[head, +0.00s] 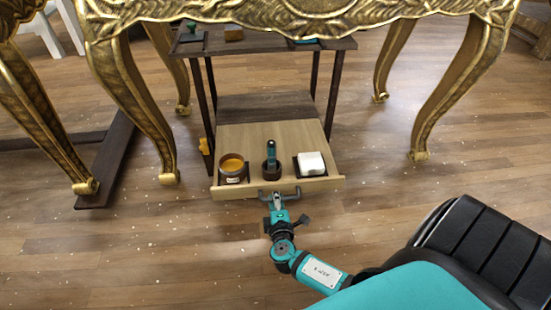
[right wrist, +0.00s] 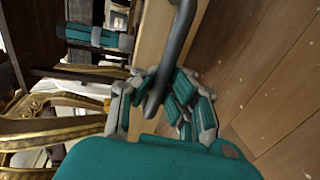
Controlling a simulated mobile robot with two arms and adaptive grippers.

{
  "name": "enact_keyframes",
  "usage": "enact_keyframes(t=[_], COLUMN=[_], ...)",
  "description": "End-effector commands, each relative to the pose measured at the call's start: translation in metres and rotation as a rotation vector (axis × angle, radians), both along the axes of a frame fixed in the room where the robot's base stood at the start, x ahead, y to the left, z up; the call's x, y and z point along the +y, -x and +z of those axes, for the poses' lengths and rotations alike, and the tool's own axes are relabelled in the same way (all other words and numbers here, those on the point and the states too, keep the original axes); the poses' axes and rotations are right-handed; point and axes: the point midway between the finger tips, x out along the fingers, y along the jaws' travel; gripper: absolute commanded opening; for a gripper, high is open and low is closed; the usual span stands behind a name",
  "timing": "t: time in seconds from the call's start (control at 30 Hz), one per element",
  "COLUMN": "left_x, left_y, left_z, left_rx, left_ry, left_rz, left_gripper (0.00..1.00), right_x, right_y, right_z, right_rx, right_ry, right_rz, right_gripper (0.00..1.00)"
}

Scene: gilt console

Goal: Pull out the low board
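The low board (head: 262,133) is a light wooden pull-out with a raised rim. It sticks out toward me from under a dark lower shelf (head: 265,106) of the stand. A grey bar handle (head: 296,191) is on its front edge; the handle also crosses the right wrist view (right wrist: 181,35). My right gripper (head: 278,199) is at this handle, and its fingers close around the bar in the right wrist view (right wrist: 158,88). The exact finger contact is partly hidden. My left gripper is not in view.
On the board stand an orange-filled jar (head: 233,167), a dark holder with a teal-handled item (head: 271,158) and a white block (head: 311,163). Gilt console legs (head: 140,105) (head: 450,95) flank the stand. The wooden floor (head: 130,245) in front is clear.

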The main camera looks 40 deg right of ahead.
Motion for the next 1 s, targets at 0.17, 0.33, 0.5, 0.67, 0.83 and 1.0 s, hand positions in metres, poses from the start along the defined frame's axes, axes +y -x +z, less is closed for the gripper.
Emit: enact_keyframes(t=[0.17, 0.33, 0.5, 0.67, 0.83, 1.0], left_x=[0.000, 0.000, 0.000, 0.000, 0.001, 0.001], left_y=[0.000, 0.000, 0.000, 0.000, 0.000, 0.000], left_z=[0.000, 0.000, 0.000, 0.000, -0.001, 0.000], left_rx=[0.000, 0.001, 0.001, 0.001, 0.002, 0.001], left_ry=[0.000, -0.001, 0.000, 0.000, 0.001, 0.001], left_rz=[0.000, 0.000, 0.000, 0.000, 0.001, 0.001], left_gripper=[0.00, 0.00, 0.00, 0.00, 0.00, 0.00], right_x=[-0.001, -0.001, -0.001, -0.001, 0.000, 0.000], right_y=[0.000, 0.000, 0.000, 0.000, 0.000, 0.000], right_z=[0.001, 0.002, 0.001, 0.001, 0.001, 0.014], right_rx=[-0.003, -0.003, -0.002, -0.001, -0.001, -0.004], right_ry=[0.003, 0.003, 0.003, 0.001, 0.001, -0.002], right_rz=[-0.003, -0.003, -0.002, -0.001, -0.001, -0.001], right_gripper=[0.00, 0.03, 0.25, 0.36, 0.36, 0.36])
